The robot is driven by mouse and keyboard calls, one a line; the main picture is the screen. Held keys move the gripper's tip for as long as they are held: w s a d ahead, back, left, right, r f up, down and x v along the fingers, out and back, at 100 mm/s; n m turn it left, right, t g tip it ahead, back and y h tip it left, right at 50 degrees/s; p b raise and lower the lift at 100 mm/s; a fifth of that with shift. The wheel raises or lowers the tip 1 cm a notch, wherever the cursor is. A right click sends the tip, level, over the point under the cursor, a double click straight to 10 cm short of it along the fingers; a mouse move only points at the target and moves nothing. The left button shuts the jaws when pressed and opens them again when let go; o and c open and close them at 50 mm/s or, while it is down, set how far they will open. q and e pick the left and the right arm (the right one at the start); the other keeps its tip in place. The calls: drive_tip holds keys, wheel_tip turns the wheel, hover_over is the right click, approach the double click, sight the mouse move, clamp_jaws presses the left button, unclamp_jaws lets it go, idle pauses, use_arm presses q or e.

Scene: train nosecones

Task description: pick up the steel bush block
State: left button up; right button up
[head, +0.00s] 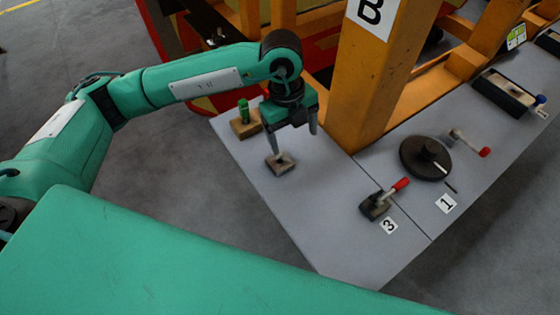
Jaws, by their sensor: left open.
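The steel bush block (283,167) is a small, flat, grey-brown square block with a dark spot on its top. It lies on the grey table top (330,220) near its left edge. My left gripper (294,138) points down with its fingers apart and nothing visible between them. It appears above and slightly behind the block; the exact height gap is hard to tell. My right gripper is not in view.
A brown block with a green peg (243,117) stands just behind left. An orange post (375,80) rises close to the right of my gripper. A red-handled clamp (378,203), a black disc (425,157) and a black tray (503,92) are farther right.

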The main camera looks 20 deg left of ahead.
use_arm(q)
drive_tip(key=w+a+n+y, duration=0.1)
drive_tip(key=w+a+y, duration=0.1)
drive_tip(key=a, duration=0.2)
drive_tip(key=p, duration=0.2)
hover_over(280, 158)
drive_tip(key=s, duration=0.1)
drive_tip(key=shift+t, duration=0.3)
drive_tip(key=f, duration=0.7)
drive_tip(key=shift+d+f, duration=0.1)
drive_tip(key=shift+d, duration=0.1)
drive_tip(key=shift+f, duration=0.3)
drive_tip(key=shift+f+p, duration=0.5)
drive_tip(key=shift+p, duration=0.2)
wheel_tip(280, 158, down, 3)
drive_tip(key=shift+s+f+p, duration=0.1)
drive_tip(key=shift+f+p, duration=0.1)
drive_tip(key=shift+p, duration=0.65)
drive_tip(key=shift+f, duration=0.45)
drive_tip(key=shift+c, duration=0.4)
